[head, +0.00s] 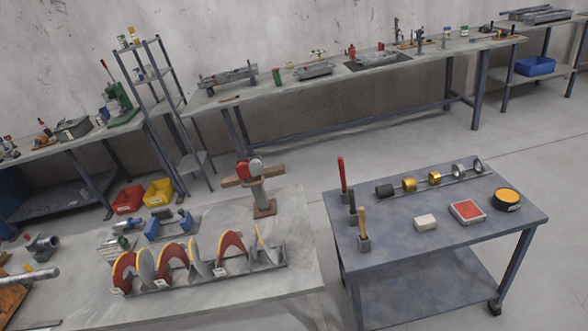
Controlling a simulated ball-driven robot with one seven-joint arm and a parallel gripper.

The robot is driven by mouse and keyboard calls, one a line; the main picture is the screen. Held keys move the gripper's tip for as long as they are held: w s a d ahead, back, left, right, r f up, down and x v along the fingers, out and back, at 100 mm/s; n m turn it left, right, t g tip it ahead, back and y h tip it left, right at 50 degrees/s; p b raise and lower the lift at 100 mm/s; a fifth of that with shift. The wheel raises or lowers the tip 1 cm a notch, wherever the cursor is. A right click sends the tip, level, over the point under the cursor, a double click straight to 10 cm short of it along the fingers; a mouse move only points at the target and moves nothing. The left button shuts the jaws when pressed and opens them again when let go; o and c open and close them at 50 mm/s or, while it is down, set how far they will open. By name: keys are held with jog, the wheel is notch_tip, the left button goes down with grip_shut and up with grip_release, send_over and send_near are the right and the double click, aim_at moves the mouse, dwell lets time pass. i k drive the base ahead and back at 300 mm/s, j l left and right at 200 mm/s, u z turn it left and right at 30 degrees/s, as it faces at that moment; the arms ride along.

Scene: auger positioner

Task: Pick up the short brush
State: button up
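Several upright tools stand along the left edge of the blue-grey cart (400,258). One has a tan wooden handle (362,222) and stands in a small dark block (364,244) near the front left corner. A dark, shorter piece (352,201) stands just behind it. A tall red-handled tool (342,172) stands at the back left corner. I cannot tell for sure which of these is the short brush, as no bristles show clearly. My gripper is not in view.
The cart also bears a rod with black, gold and silver rings (435,178), a white block (425,222), a red-topped box (467,211) and a yellow-topped tin (507,199). A bench with an auger (190,262) stands left. Open floor (400,145) lies behind the cart.

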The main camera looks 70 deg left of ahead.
aim_at(351, 192)
jog(key=u, duration=2.8)
jog(key=z, duration=1.3)
jog(key=i+l, duration=0.15)
jog(key=i, duration=0.35)
jog(key=i+l, duration=0.2)
jog(key=i, duration=0.25)
jog(key=i+l+u, duration=0.1)
jog(key=i, duration=0.4)
jog(key=i+l, duration=0.25)
jog(key=i, duration=0.25)
